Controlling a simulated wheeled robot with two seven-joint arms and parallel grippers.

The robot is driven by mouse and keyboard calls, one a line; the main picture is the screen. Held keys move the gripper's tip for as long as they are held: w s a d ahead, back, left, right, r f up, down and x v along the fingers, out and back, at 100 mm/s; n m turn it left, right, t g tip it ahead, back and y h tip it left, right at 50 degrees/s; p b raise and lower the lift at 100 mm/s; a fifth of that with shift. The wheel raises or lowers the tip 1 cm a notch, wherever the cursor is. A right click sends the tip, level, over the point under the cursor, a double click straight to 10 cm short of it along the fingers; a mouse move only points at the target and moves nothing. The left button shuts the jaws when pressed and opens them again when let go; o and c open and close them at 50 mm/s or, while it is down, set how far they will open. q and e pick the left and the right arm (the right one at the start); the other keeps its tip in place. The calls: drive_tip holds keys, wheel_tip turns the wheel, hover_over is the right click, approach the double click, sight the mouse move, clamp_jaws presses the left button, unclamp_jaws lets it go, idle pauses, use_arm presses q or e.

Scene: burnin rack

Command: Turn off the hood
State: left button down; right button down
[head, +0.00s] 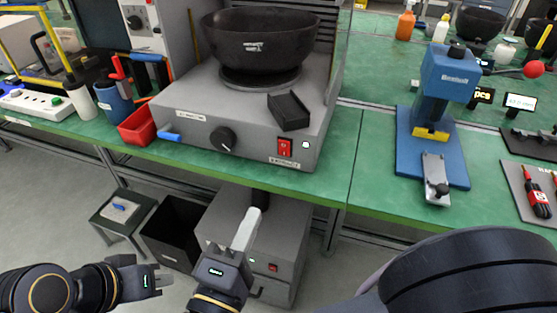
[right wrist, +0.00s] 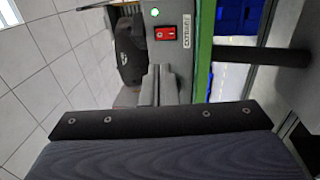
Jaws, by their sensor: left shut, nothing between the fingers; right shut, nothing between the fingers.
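A grey box (head: 283,225) under the bench has a red rocker switch (head: 272,267) and a lit green lamp (head: 252,260).
On the green bench (head: 350,150), a larger grey unit (head: 190,105) carries a black bowl (head: 262,40), a knob (head: 222,139) and another red switch (head: 285,147) with a lit lamp. A black bin (head: 172,225) stands left of the lower box. The bench edge overhangs it.

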sight(284, 146)
drive_tip(key=x, duration=1.4)
use_arm(q)
drive_tip(key=shift+f, duration=0.25)
use_arm(e)
drive_tip(key=shift+r, duration=0.1)
